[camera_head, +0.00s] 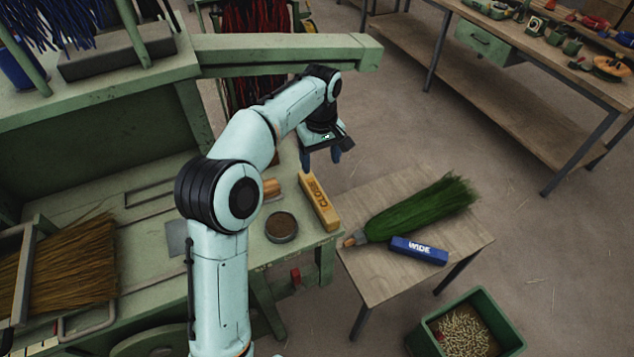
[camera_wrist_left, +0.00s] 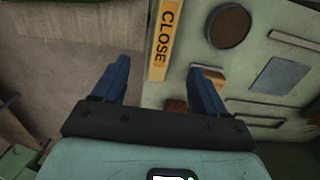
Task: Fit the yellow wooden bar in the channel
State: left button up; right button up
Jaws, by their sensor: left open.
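The yellow wooden bar (camera_head: 319,203), marked CLOSE, lies near the right edge of the green bench (camera_head: 305,240). In the left wrist view the bar (camera_wrist_left: 164,42) points away from me, its near end beyond and between my fingertips. My left gripper (camera_head: 322,157) hangs above and behind the bar, fingers down, apart from it. Its two blue fingers are spread and empty in the left wrist view (camera_wrist_left: 160,70). Slots show in the bench top, one long slot (camera_head: 150,194) on the left, but I cannot tell which is the channel. My right gripper is not in view.
A round dark-filled dish (camera_head: 281,227) sits left of the bar, with a wooden piece (camera_head: 271,187) behind it. A side table (camera_head: 385,275) holds a green broom (camera_head: 420,207) and a blue WIDE bar (camera_head: 418,250). A bin of pellets (camera_head: 465,330) stands on the floor.

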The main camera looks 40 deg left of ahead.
pick_arm(q)
jog(key=b, duration=0.2)
send_over(318, 194)
notch_tip(318, 194, down, 6)
jog(key=shift+f, duration=0.1)
jog(key=shift+w+f, duration=0.15)
jog(key=shift+f, duration=0.8)
notch_tip(318, 194, down, 4)
jog(key=shift+f, duration=0.2)
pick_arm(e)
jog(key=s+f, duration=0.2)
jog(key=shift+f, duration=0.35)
pick_arm(q)
jog(key=shift+r, duration=0.1)
grip_shut()
